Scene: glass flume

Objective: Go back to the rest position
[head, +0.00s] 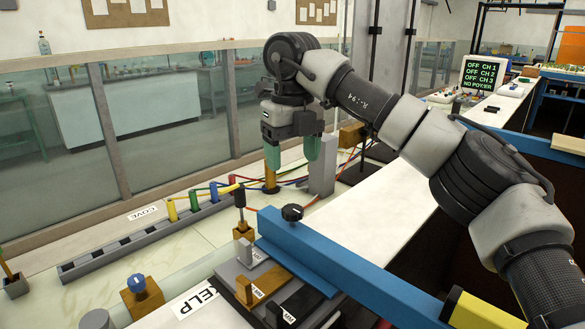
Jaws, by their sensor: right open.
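My right arm comes in from the right and arches over the bench. Its gripper (292,153) hangs pointing down, with its two green fingertips apart and nothing between them. My left gripper is not in view.
A blue beam (335,270) crosses the front right. Near it are a black knob (292,212), a block with a blue knob (138,290) and several labelled levers. Colored cables run behind the plugs. A monitor (483,75) reading "NO POWER" stands at back right.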

